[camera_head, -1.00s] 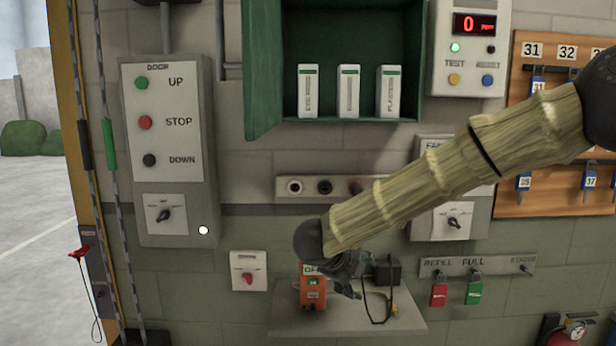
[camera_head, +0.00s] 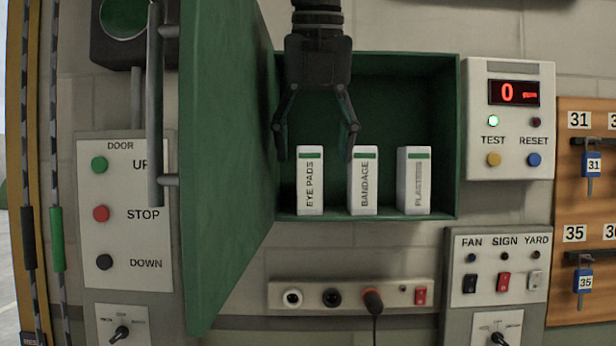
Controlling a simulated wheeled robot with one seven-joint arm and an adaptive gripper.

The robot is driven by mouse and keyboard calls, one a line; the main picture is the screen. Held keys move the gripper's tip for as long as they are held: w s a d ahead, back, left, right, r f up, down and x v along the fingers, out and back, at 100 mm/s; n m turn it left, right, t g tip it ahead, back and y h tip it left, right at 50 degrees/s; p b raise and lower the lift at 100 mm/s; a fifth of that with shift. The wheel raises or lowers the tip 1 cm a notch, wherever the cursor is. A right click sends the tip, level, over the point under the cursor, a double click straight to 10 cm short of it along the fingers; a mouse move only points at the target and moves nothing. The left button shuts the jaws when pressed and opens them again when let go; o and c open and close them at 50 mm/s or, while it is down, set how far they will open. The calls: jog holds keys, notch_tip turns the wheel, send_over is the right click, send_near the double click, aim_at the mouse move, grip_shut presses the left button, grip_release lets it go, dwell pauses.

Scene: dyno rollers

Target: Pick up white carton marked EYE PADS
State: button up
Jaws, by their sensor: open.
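The white carton marked EYE PADS (camera_head: 310,185) stands upright at the left end of a row in the open green cabinet (camera_head: 368,217). It has a green band near its top. My gripper (camera_head: 317,156) points down from above, with its fingers spread wide and nothing between them. The left fingertip is left of the EYE PADS carton's top. The right fingertip is near the top left of the carton marked BANDAGE (camera_head: 363,185). Whether the fingers touch either carton cannot be told.
A third carton, marked PLASTERS (camera_head: 413,185), stands at the right. Gaps separate the cartons. The open green cabinet door (camera_head: 225,150) sticks out at the left. A test panel (camera_head: 510,155) is right of the cabinet, and a socket strip (camera_head: 350,296) is below.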

jog(key=p, duration=0.3)
send_near(310, 172)
jog(key=x, duration=0.5)
jog(key=shift+w, duration=0.15)
jog(key=shift+w+r+p, duration=0.1)
jog(key=shift+w+p, duration=0.35)
jog(key=shift+w, duration=0.1)
jog(key=shift+p+x, duration=0.65)
jog(key=shift+x, duration=1.95)
jog(key=c, duration=1.1)
